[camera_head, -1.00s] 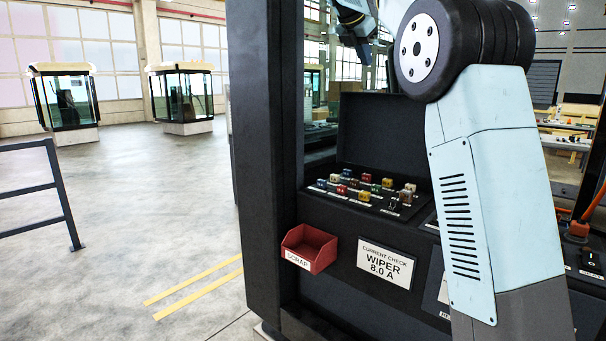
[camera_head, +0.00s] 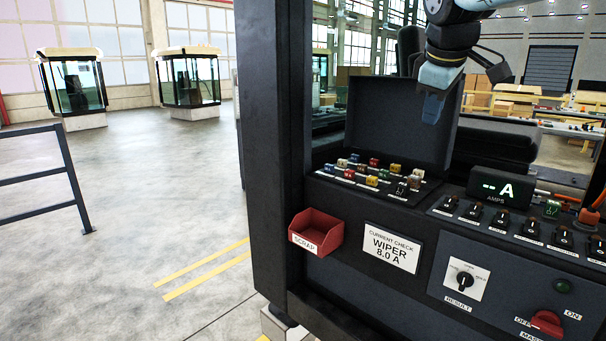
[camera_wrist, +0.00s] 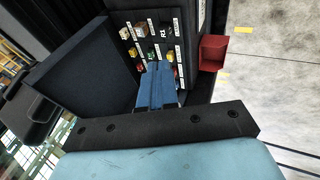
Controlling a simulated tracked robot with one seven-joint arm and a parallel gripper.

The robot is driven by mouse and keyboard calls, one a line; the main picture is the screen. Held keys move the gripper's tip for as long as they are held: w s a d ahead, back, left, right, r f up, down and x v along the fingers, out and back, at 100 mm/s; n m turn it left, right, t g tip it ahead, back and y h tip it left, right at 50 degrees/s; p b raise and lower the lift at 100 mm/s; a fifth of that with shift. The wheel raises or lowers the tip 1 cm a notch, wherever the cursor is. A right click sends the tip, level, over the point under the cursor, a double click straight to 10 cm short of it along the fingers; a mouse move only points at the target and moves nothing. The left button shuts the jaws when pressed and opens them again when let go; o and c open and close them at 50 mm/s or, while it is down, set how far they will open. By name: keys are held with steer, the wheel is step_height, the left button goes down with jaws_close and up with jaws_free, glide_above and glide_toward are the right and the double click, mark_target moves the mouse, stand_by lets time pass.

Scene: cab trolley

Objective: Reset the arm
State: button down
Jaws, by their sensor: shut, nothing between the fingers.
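My gripper (camera_head: 432,108) hangs in the upper right of the head view, in front of the raised black lid (camera_head: 400,118) and above the fuse panel. Its blue fingers point down and are together with nothing between them. In the wrist view the shut fingers (camera_wrist: 157,88) show at the centre, with the fuse panel beyond them. My arm enters from the top right edge of the head view; most of it is out of frame.
Coloured fuses (camera_head: 372,180) sit in rows on the panel. A red scrap bin (camera_head: 316,232) and a wiper card (camera_head: 391,246) are on the front. An amps display (camera_head: 500,190), several switches, a result knob (camera_head: 464,281) and a red master switch (camera_head: 547,322) lie to the right. A dark post (camera_head: 270,150) stands left.

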steer(key=s+a+f+m+y, duration=0.1)
steer(key=s+f+m, duration=0.8)
steer(key=s+f, duration=0.7)
steer(key=shift+s+f+m, duration=0.15)
steer(key=shift+f+m, duration=0.15)
steer(key=shift+f, duration=0.15)
steer(key=shift+a, duration=0.1)
